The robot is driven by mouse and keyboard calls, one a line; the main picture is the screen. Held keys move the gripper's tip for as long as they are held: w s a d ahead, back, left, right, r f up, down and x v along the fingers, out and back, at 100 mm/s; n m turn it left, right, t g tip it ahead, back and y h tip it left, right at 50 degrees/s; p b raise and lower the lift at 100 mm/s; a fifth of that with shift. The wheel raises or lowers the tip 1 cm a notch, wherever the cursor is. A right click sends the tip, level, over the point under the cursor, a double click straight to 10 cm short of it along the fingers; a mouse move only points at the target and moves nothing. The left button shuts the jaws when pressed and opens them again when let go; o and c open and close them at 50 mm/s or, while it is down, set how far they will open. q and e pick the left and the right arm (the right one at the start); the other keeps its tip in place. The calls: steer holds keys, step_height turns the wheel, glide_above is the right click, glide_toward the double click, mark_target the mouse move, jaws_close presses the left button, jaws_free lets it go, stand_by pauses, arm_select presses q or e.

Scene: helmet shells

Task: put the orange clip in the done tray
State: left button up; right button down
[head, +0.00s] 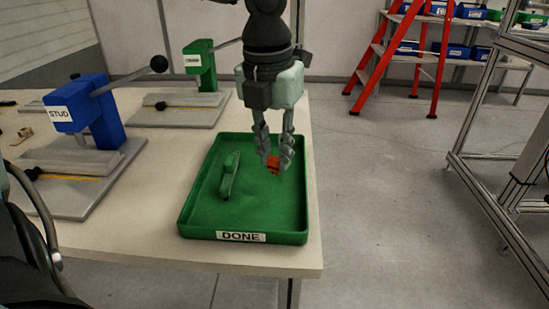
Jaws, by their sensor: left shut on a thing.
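The orange clip (273,163) is small and sits between the fingertips of my left gripper (275,160). The gripper points down and is shut on the clip. The fingers hide part of the clip. The done tray (190,212) is green with a low rim and a "DONE" label on its front wall. The gripper and clip show over the right half of the tray floor. I cannot tell how far the clip is above the floor. My right gripper is not in view.
A green part (229,176) lies in the tray's left half. A blue "STUD" press (101,127) stands at left and a green press (202,66) behind. The table's right edge is close to the tray. A red ladder (424,50) stands on the floor beyond.

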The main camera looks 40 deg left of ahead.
arm_select(q)
steer(key=shift+f, duration=0.9)
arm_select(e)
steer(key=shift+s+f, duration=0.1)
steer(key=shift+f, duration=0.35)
arm_select(q)
steer(key=shift+f, duration=0.1)
steer(key=o, duration=0.7)
steer(key=shift+o, duration=0.2)
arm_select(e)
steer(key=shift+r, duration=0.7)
